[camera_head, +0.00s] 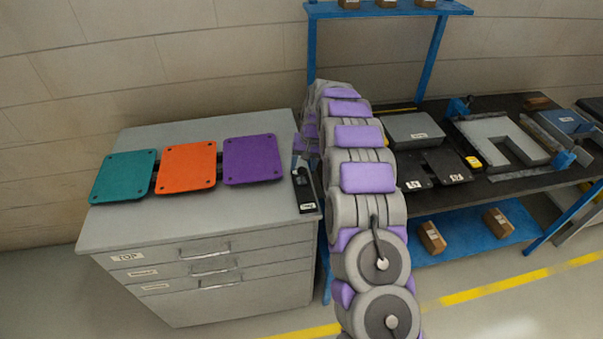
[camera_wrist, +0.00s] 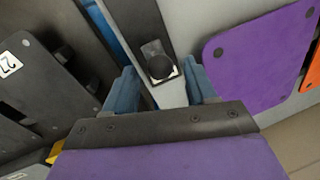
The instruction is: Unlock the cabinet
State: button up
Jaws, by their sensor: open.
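The grey cabinet (camera_head: 205,245) stands at the left of the head view, its several labelled drawers closed. A black lock-like device (camera_head: 304,190) lies along the right edge of its top. In the wrist view, a round black knob (camera_wrist: 160,67) on a small pale plate shows between my fingertips. My gripper (camera_wrist: 163,84) is open, with one blue-grey finger on each side of the knob in the picture. I cannot tell how far above it the fingers are or whether they touch. In the head view my gripper is mostly hidden by my arm.
Teal (camera_head: 124,176), orange (camera_head: 187,168) and purple (camera_head: 252,159) pads lie on the cabinet top. A blue-framed workbench (camera_head: 520,177) with a dark top, holding plates and parts, stands close at the right. A block wall is behind. The cabinet top's front is clear.

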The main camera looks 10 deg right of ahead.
aim_at(303, 168)
jog(key=shift+a+f, duration=0.15)
jog(key=shift+f, duration=0.65)
jog(key=shift+a+f, duration=0.15)
jog(key=shift+f, duration=0.65)
jog(key=shift+c, duration=0.5)
grip_shut()
